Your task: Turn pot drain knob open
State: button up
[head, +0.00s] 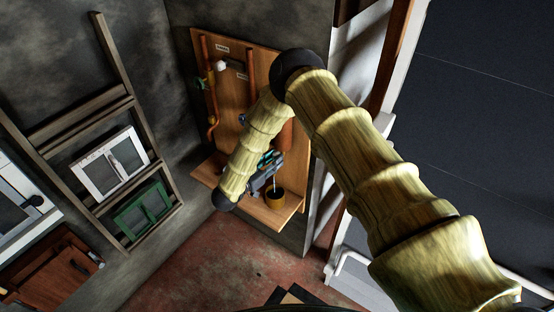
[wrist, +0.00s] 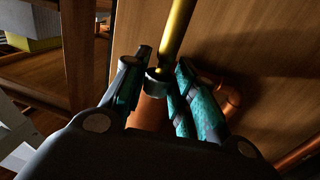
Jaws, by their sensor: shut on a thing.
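A wooden wall board (head: 262,62) carries copper pipes (head: 208,85) and a wooden ledge (head: 287,214). A thin pale streak, possibly water, runs down into the cup. In the wrist view, my gripper's teal fingers (wrist: 160,95) are closed around a dark collar-like piece (wrist: 157,76), which I take as the drain knob. A brass rod (wrist: 175,35) rises from it and a copper pipe (wrist: 150,110) lies below. The fingers hide part of the knob.
A white valve handle (head: 219,66) and small labels are higher on the board. Wooden shelving (head: 140,130) with white and green framed panels stands left. A pale door frame (head: 352,75) is close on the right.

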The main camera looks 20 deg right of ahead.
jog(key=shift+s+d+n+t+y+b, duration=0.15)
jog(key=shift+n+t+y+b, duration=0.5)
jog(key=shift+n+t+y, duration=0.7)
jog(key=shift+s+d+n+t+y+b, duration=0.15)
jog(key=shift+n+t+y+b, duration=0.5)
jog(key=shift+n+t+y, duration=0.65)
jog(key=shift+t, duration=0.35)
jog(key=o, duration=1)
jog(key=shift+s, duration=0.1)
jog(key=v, duration=1.1)
jog(key=shift+s+a+r, duration=0.15)
jog(key=shift+s+a, duration=0.1)
